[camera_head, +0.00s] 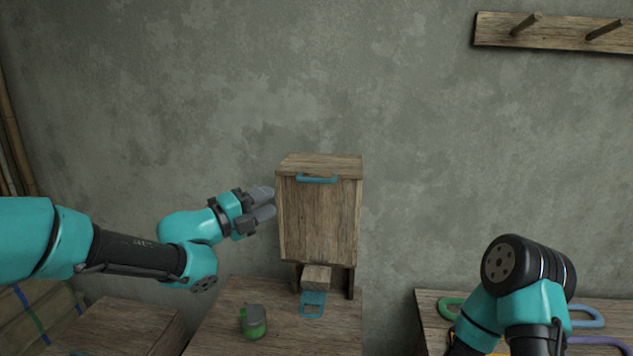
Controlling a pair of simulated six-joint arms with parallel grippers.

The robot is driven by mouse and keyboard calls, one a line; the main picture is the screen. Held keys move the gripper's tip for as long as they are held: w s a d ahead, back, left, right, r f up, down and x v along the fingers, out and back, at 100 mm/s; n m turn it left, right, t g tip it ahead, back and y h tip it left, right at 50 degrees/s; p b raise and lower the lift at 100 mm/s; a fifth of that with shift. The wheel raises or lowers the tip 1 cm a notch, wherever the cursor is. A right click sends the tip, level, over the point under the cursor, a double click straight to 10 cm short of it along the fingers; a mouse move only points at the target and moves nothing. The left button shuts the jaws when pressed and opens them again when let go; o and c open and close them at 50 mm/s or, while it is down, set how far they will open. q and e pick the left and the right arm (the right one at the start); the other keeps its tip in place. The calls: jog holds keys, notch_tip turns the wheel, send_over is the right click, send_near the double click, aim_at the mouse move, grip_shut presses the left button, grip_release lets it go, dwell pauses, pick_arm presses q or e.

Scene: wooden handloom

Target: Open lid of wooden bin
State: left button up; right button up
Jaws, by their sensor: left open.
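The wooden bin (318,222) stands upright on short dark legs on the middle table. Its flat wooden lid (322,162) lies closed on top. A teal handle (317,179) runs along the top of the bin's front, just under the lid's front edge. My left gripper (268,202) is open and empty, at the left side of the bin, a little below the lid's height. Its fingertips point right, at or close to the bin's left edge; I cannot tell whether they touch. My right arm shows at the lower right, but its gripper is out of view.
A green and grey cup (253,321) stands on the middle table (219,318), left of the bin. A small wooden block and a teal piece (313,304) sit below the bin. Coloured loops (584,316) lie on the right table. A peg rack (553,31) hangs on the wall.

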aim_at(314, 182)
pick_arm(q)
jog(key=x, duration=1.4)
jog(key=shift+w+d+r, duration=0.1)
grip_shut()
